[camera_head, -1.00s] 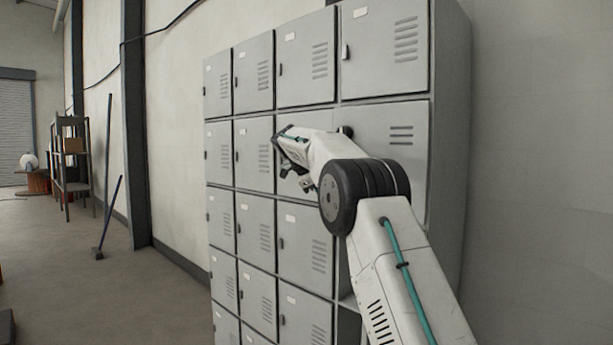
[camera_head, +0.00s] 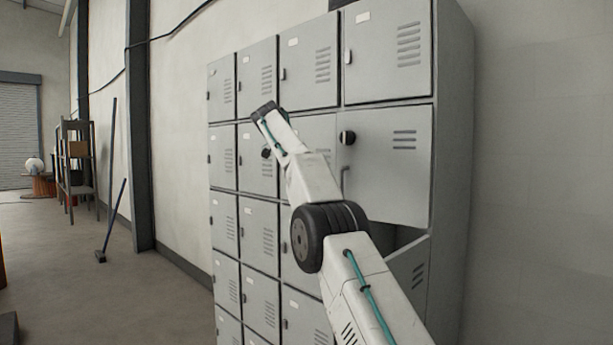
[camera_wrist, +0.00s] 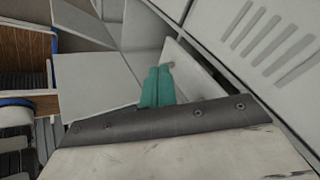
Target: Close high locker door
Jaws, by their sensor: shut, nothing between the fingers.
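The grey locker bank (camera_head: 245,215) fills the middle of the head view. In its right column, a high door (camera_head: 385,170) has a black knob (camera_head: 348,137) and vent slots; it looks nearly flush, but I cannot tell whether it is fully closed. Below it is a dark opening with a tilted vented panel (camera_head: 412,272). My gripper is mostly hidden by my wrist in the head view, left of the knob. In the wrist view, my gripper (camera_wrist: 158,72) shows teal fingers together and empty. A grey vented door face (camera_wrist: 265,42) lies to their right; contact is unclear.
Other locker doors around look shut. A broom (camera_head: 108,220) leans by the wall at left, near a shelf stand (camera_head: 78,165). The floor (camera_head: 60,270) at left is largely open. A blank wall (camera_head: 545,180) stands right of the lockers.

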